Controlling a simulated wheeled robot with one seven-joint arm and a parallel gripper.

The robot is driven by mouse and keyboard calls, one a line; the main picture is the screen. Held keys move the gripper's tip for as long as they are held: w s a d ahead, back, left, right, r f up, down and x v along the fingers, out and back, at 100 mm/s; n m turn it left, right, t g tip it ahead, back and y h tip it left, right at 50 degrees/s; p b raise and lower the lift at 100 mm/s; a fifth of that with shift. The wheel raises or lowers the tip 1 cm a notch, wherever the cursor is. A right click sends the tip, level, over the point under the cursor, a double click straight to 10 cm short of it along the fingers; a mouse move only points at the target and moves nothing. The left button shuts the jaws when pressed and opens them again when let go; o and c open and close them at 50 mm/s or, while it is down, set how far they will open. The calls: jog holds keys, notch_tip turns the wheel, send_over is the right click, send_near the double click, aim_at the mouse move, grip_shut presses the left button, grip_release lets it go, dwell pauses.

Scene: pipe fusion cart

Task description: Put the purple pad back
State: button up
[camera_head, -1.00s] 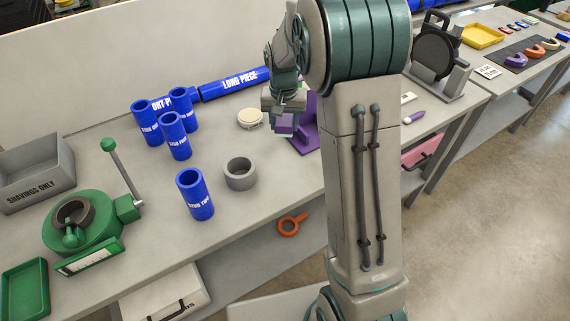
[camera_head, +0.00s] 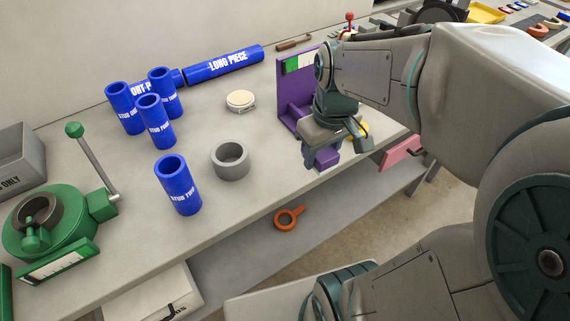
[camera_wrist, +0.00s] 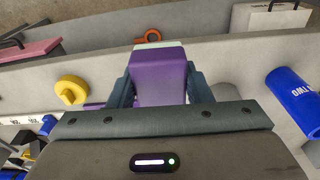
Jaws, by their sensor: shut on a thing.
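The purple pad (camera_head: 326,157) is a small block with a pale strip on its end. My gripper (camera_head: 322,161) is shut on it and holds it near the bench's front edge. In the wrist view the pad (camera_wrist: 158,75) sits between the two dark fingers of my gripper (camera_wrist: 160,92). A purple stand (camera_head: 291,92) with an upright back plate and a low foot is on the bench, just behind and left of my gripper. My gripper and wrist hide part of the stand's right side. Whether pad and stand touch, I cannot tell.
A grey ring (camera_head: 230,160), a round pale tin (camera_head: 240,100) and several blue tubes (camera_head: 177,185) stand left of my gripper. A yellow knob (camera_wrist: 71,89) is close to the pad. An orange ring tool (camera_head: 288,218) is below the bench's front edge.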

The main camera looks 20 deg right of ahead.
jog(key=shift+s+f, duration=0.4)
jog(key=shift+s, duration=0.3)
send_over(288, 167)
jog(key=f, duration=0.7)
jog(key=shift+s+p, duration=0.25)
jog(key=shift+p, duration=0.15)
jog(key=shift+f, duration=1.9)
jog(key=shift+f, duration=0.3)
jog(key=o, duration=1)
jog(key=shift+r, duration=0.1)
jog(key=shift+c, duration=0.2)
jog(key=shift+r, duration=0.15)
